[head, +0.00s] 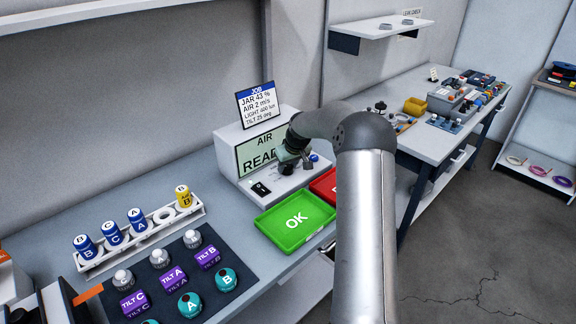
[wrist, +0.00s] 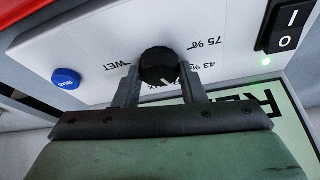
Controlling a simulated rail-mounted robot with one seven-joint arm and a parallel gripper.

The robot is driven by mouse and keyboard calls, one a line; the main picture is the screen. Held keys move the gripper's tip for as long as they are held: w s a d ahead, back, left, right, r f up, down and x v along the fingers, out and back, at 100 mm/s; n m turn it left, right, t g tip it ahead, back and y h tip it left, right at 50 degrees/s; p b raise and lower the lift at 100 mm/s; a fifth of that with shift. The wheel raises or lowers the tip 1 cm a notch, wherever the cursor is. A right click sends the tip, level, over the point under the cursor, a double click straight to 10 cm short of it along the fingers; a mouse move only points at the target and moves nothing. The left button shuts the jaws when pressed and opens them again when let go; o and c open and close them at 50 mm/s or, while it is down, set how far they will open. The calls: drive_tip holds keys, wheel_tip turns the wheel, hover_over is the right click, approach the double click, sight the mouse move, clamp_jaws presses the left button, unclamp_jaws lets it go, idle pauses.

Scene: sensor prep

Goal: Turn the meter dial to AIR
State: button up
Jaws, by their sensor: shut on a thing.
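The meter (head: 228,150) is a white box on the bench; its green display (head: 246,158) reads AIR and, partly covered by my arm, READ. In the wrist view the black dial (wrist: 159,62) has a white pointer line facing the lower edge of the picture, toward my gripper. Labels WET, 75 % and 43 % show around it; another label beneath it is partly hidden, and I cannot read AIR there. My gripper (wrist: 160,82) is shut on the dial, one finger each side. In the head view my gripper (head: 288,165) is at the meter's front, partly hidden by my arm.
A blue button (wrist: 66,79) and a black power switch (wrist: 287,25) with a lit green lamp flank the dial. A job card (head: 256,104) stands on the meter. A green OK tray (head: 295,219) and a red tray (head: 322,183) lie close in front.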

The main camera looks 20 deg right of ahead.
drive_tip(key=o, duration=1)
drive_tip(key=shift+r, duration=0.1)
drive_tip(key=b+v, duration=0.2)
drive_tip(key=v, duration=1.5)
drive_tip(key=shift+r, duration=0.15)
